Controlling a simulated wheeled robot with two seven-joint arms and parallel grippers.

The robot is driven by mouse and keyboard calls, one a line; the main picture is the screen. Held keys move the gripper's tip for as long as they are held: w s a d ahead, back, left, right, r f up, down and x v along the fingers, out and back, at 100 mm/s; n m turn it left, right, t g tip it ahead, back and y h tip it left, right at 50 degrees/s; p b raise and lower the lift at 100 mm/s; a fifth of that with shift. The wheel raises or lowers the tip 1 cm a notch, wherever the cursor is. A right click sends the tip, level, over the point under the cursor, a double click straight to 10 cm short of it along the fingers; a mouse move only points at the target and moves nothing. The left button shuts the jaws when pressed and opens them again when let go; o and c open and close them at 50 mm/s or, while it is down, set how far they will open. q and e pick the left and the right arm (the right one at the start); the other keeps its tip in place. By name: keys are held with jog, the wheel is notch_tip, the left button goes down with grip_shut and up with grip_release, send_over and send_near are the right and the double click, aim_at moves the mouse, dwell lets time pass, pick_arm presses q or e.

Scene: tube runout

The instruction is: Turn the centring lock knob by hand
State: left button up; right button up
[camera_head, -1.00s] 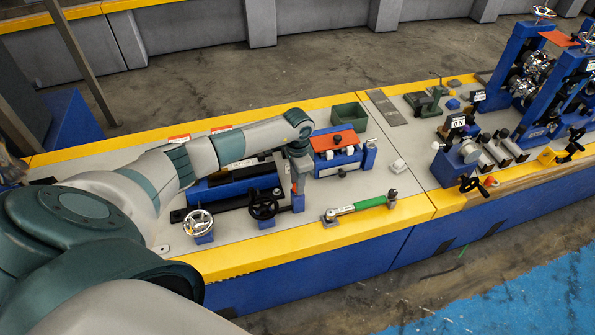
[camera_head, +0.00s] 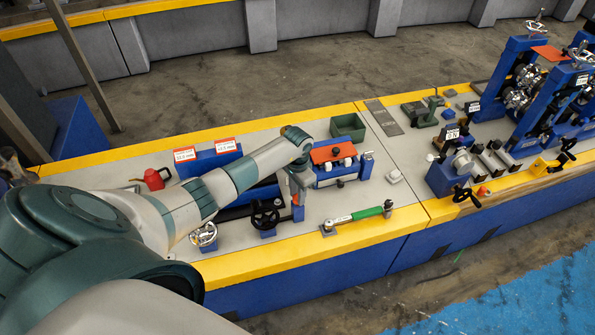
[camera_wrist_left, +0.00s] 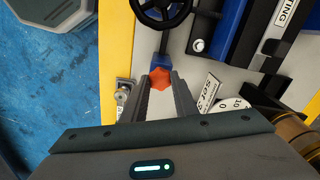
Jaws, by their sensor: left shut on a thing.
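The centring lock knob is an orange-red star-shaped knob (camera_wrist_left: 160,78) on a blue block, between the fingertips in the left wrist view. My left gripper (camera_wrist_left: 160,84) is shut on it, with one dark finger on each side. In the head view, my left gripper (camera_head: 298,196) points down at the blue post beside the black handwheel (camera_head: 265,214); the knob is mostly hidden there by the fingers. My right gripper is not in view.
A blue unit with a red top (camera_head: 334,152) and a green bin (camera_head: 348,126) stand close behind the gripper.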

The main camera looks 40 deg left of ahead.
pick_arm(q)
jog(key=shift+w, duration=0.1)
jog(key=o, duration=0.8)
jog(key=shift+r, duration=0.1)
jog(key=shift+r, duration=0.9)
